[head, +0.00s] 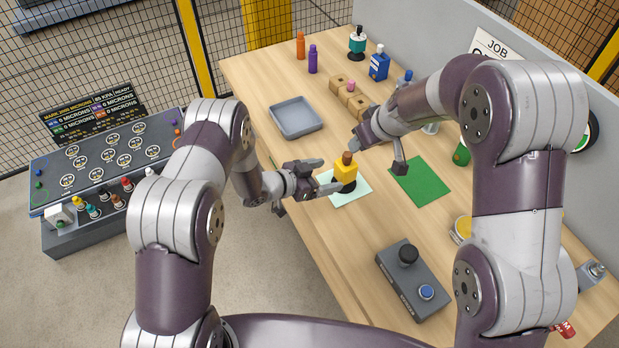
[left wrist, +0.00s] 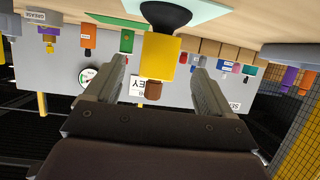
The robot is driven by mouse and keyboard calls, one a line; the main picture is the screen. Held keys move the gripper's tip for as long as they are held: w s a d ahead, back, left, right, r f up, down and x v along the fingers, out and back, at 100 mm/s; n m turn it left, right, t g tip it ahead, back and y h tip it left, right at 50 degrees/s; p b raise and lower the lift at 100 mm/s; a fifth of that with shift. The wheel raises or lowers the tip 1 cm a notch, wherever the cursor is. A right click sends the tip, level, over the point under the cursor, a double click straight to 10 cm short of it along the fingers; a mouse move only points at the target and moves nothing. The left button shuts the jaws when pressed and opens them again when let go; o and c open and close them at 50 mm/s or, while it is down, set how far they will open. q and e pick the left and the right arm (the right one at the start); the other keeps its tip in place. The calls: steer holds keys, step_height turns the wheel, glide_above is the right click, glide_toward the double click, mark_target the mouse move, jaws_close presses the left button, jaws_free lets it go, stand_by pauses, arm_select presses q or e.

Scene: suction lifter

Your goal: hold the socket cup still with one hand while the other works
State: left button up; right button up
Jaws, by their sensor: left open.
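The socket cup is a black cup (head: 349,187) with a yellow body (head: 346,173) and a brown top (head: 347,157). It stands upright on a pale mint sheet (head: 361,190). My left gripper (head: 322,176) is open at its left side. In the left wrist view, which is upside down, the yellow body (left wrist: 158,55) shows between the two spread fingers (left wrist: 160,85), with a gap on each side. My right gripper (head: 360,142) hangs above and just right of the brown top. Its fingers are foreshortened, so their opening is unclear.
A green mat (head: 421,181) lies right of the mint sheet. A grey tray (head: 296,117) and a wooden block rack (head: 352,96) stand farther back. A grey control box (head: 412,280) with a black knob and a blue button sits nearer. Bare table lies left of the box.

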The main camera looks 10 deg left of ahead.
mark_target(338, 173)
arm_select(q)
steer(key=x, duration=0.7)
steer(key=shift+w+d+f, duration=0.15)
steer(key=shift+d+f, duration=0.05)
steer(key=shift+d, duration=0.05)
steer(key=c, duration=1.1)
